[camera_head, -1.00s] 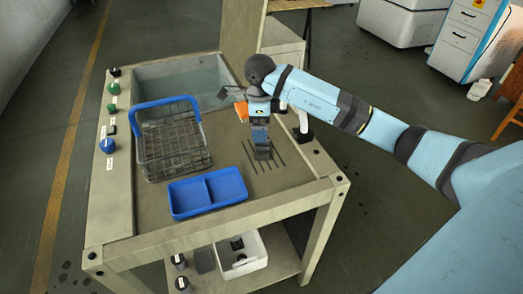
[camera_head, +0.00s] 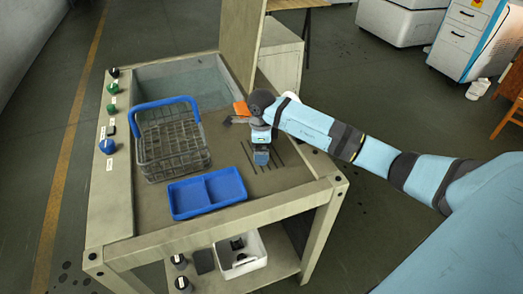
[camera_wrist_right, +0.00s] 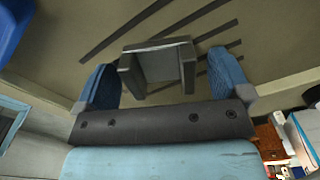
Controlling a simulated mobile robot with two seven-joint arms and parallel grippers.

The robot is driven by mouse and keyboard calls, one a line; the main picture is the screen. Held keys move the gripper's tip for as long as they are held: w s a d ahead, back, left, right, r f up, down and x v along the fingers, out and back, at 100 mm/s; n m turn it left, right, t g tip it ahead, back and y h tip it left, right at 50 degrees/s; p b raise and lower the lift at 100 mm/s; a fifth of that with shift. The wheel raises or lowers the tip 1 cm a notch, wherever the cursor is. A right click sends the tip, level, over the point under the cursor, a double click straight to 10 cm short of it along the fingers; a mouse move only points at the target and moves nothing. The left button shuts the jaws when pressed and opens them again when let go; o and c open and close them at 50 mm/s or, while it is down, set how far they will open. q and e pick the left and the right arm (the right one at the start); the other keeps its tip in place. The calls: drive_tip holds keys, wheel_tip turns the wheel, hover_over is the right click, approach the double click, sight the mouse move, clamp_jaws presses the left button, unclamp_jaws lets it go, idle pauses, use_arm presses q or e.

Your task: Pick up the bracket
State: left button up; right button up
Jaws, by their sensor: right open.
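The bracket (camera_wrist_right: 158,66) is a dark grey angular piece with a flat plate and two side walls. In the right wrist view it lies on the worktop between my right gripper's blue fingers, with a visible gap on each side. My right gripper (camera_head: 261,160) is open, pointing down, low over the dark lines on the table. It also shows in the wrist view (camera_wrist_right: 164,75). In the head view the gripper hides the bracket. My left gripper is not in view.
A blue two-compartment tray (camera_head: 207,174) and a wire basket with a blue handle (camera_head: 172,146) stand left of the gripper. An orange object (camera_head: 241,108) lies behind my wrist. A sink (camera_head: 180,80) is at the back. A white bin (camera_head: 241,266) sits on the lower shelf.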

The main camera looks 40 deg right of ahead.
drive_tip(key=shift+r, duration=0.1)
drive_tip(key=c, duration=1.4)
